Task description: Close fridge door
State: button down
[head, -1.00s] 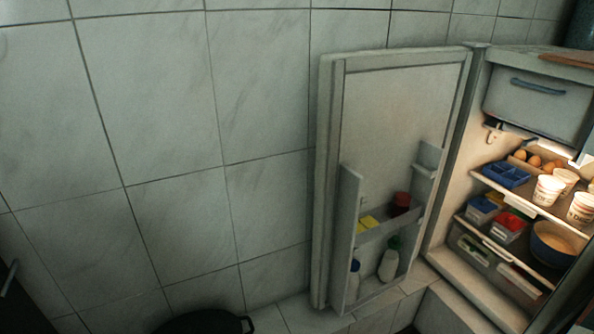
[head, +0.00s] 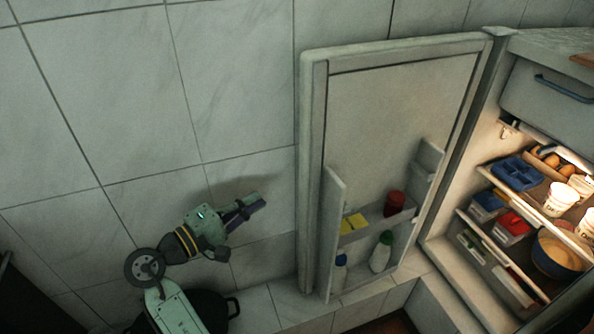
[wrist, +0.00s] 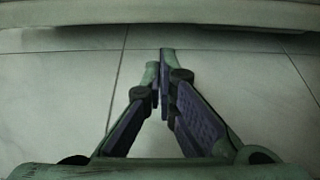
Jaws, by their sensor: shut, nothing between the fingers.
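The fridge door (head: 395,120) stands wide open in the head view, its inner side with shelves facing me. It is hinged at the right, beside the lit fridge interior (head: 530,215). My gripper (head: 258,202) is to the left of the door's free edge, in front of the tiled wall, apart from the door. In the wrist view, my gripper's fingers (wrist: 163,62) are together and empty. A pale horizontal edge (wrist: 160,14) runs across the top of the wrist view, probably the door's; I cannot be sure.
Door shelves hold a red-capped jar (head: 394,203), yellow packets (head: 352,222) and bottles (head: 381,252). The fridge holds tubs, eggs and a blue bowl (head: 557,255). A dark pot (head: 205,308) sits low beside my arm. The tiled wall (head: 90,110) backs the left side.

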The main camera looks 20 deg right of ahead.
jog(key=p+x, duration=0.2)
jog(key=x, duration=0.8)
jog(key=shift+w, duration=0.1)
